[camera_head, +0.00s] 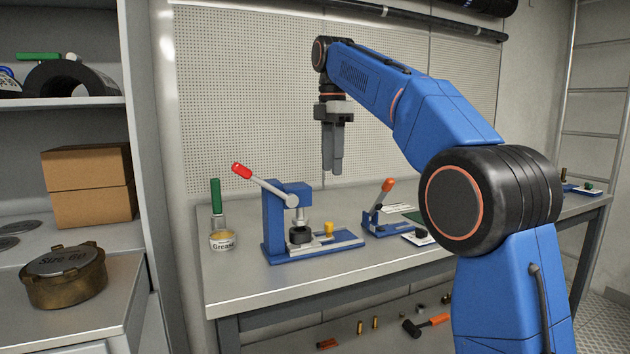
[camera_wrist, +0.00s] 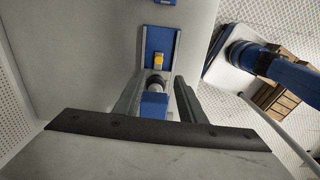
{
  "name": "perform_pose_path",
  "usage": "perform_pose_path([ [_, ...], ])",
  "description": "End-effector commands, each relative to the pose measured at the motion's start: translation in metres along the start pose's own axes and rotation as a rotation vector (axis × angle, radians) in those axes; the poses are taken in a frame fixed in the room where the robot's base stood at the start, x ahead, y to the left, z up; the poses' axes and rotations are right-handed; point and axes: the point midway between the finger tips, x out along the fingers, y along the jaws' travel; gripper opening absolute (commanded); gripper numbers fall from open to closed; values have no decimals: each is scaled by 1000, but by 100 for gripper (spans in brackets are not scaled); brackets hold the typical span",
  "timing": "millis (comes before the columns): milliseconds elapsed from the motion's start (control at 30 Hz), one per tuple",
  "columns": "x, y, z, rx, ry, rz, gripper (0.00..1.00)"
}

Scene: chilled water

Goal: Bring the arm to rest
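My blue arm reaches out over the workbench from the right in the head view. My gripper (camera_head: 333,172) hangs with its fingers pointing down, in the air above the blue press. In the wrist view my gripper (camera_wrist: 160,78) has its two dark fingers apart, with nothing held between them. The blue press (camera_head: 273,220), with a grey lever and red handle, stands on the bench below. The press also shows beyond the fingers in the wrist view (camera_wrist: 153,105). The fingers look clear of it.
The metal workbench (camera_head: 235,282) also carries a grease tin (camera_head: 222,241), a green-handled tool (camera_head: 216,197) and a small blue device with an orange handle (camera_head: 377,218). A pegboard (camera_head: 240,100) rises behind. Shelves with cardboard boxes (camera_head: 90,187) and a brass cap (camera_head: 64,280) stand left.

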Motion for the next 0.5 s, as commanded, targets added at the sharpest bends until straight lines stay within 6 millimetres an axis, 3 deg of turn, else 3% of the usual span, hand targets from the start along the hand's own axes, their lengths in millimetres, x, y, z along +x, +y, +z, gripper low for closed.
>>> perform_pose_path([
  [267, 10, -56, 23, 260, 4, 59, 37],
  [500, 36, -116, 40, 532, 20, 119, 37],
])
